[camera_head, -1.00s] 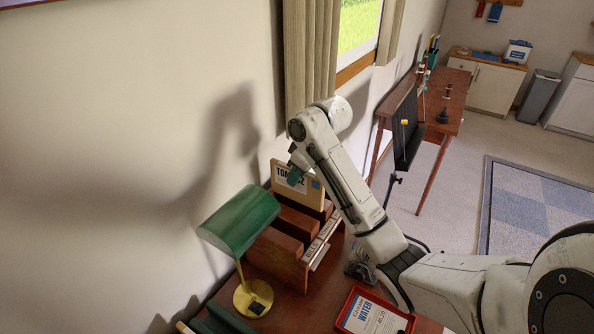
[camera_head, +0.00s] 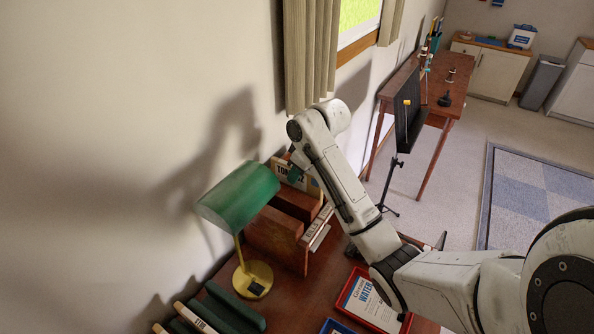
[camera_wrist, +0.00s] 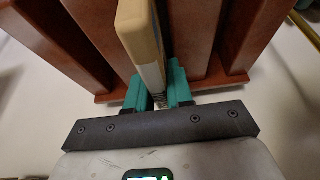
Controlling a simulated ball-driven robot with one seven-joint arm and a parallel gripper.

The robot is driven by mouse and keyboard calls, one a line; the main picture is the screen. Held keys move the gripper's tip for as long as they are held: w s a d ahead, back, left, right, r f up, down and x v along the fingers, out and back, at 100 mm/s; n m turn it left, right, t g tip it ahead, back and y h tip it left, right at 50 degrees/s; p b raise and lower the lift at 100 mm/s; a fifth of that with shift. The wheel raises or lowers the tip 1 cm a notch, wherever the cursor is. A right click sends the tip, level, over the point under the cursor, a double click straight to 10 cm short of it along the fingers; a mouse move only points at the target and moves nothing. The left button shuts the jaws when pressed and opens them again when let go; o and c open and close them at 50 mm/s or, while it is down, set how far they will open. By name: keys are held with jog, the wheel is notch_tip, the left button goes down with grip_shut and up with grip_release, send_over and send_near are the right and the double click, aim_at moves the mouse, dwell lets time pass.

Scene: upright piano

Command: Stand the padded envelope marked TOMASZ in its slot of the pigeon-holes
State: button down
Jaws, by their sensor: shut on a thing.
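The tan padded envelope (camera_head: 282,168), with part of the name TOMASZ showing on its white label, stands upright at the far end of the wooden pigeon-holes (camera_head: 272,236). Its lower part is hidden behind a divider. My gripper (camera_head: 294,174) is shut on its near edge. In the wrist view the envelope (camera_wrist: 140,35) runs between the teal fingers of my gripper (camera_wrist: 158,88), with brown dividers of the pigeon-holes (camera_wrist: 198,35) on both sides. Its bottom edge is out of sight, so I cannot tell whether it touches the slot floor.
A green desk lamp (camera_head: 238,197) with a brass base stands close to the left of the pigeon-holes. A red tray (camera_head: 345,298) with a WATER paper lies to the right. Several binders or books (camera_head: 205,318) are at the front. The wall is close behind.

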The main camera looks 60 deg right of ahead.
jog(key=c, duration=0.9)
grip_release()
jog(key=p+v, duration=0.2)
jog(key=v, duration=0.7)
jog(key=shift+r, duration=0.25)
jog(key=shift+s+r+p, duration=0.3)
jog(key=shift+r+p, duration=0.3)
jog(key=shift+p, duration=0.15)
jog(key=shift+s, duration=0.1)
